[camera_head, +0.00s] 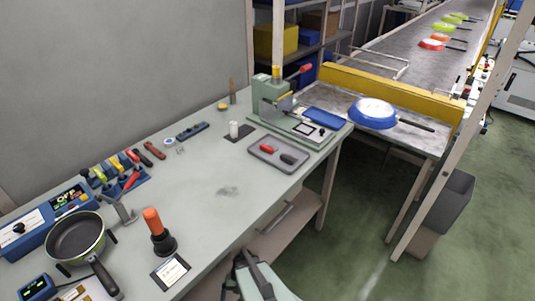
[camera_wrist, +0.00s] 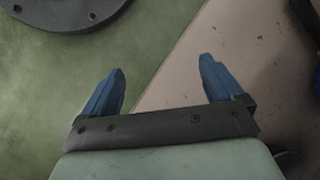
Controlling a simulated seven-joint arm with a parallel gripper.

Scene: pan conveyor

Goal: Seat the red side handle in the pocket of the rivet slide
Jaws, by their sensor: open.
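The red side handle (camera_head: 267,148) lies in a shallow grey tray (camera_head: 262,160) at the right end of the workbench, beside a black handle (camera_head: 288,159). The green rivet press (camera_head: 268,95) stands behind the tray. A slide with a pale, dark-edged pocket plate (camera_head: 305,129) sits on the press base; the pocket looks empty, but it is too small to be sure. My gripper (camera_wrist: 163,66) is open and empty, with its two blue fingers wide apart. In the head view it is at the bottom, off the bench's front edge and well short of the tray.
A blue pan (camera_head: 372,112) lies upside down at the conveyor end, right of the press. A white cylinder (camera_head: 234,129) stands left of the tray. A green pan (camera_head: 76,238), an orange-handled tool (camera_head: 154,225) and a tool rack occupy the left bench. The middle bench is clear.

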